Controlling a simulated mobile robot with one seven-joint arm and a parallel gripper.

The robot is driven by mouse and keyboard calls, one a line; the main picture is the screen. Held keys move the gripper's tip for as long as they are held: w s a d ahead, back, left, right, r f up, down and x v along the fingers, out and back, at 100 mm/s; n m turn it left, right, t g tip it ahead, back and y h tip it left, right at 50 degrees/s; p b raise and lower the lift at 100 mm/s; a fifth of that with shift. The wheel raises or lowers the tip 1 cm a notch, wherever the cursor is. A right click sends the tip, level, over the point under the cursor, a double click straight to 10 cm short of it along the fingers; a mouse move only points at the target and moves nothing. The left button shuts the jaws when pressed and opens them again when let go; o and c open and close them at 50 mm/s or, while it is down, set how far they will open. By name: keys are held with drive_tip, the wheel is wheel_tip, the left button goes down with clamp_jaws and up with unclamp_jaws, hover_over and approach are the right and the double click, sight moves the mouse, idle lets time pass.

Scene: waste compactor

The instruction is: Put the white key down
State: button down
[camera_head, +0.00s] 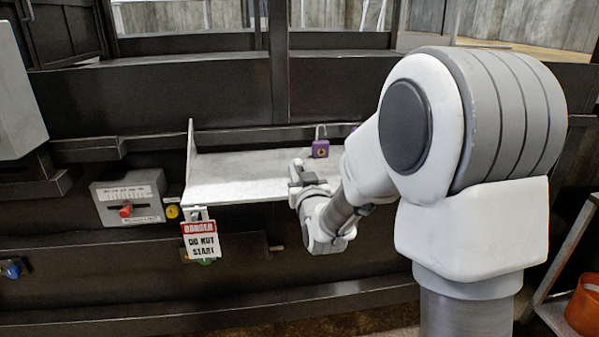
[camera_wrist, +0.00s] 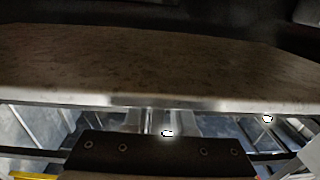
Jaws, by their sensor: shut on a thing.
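My gripper (camera_head: 299,172) is at the front edge of the grey shelf (camera_head: 235,180), toward its right end, in the head view. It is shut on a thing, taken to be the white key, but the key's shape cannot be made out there. In the wrist view the dark gripper body (camera_wrist: 160,155) fills the bottom, with the shelf (camera_wrist: 150,65) spread across beyond it. A small bright white patch (camera_wrist: 167,133) shows just above the gripper body; I cannot tell whether it is the key.
A purple padlock (camera_head: 320,148) stands toward the back of the shelf, beyond my gripper. A red-and-white danger tag (camera_head: 201,240) hangs at the shelf's front left. A grey box with a red switch (camera_head: 127,209) is left of the shelf. The shelf's left half is clear.

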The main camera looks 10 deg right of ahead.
drive_tip(key=shift+f+b, duration=0.2)
drive_tip(key=shift+b, duration=0.1)
drive_tip(key=c, duration=0.7)
unclamp_jaws()
drive_tip(key=shift+c, duration=0.2)
drive_tip(key=shift+r, duration=0.1)
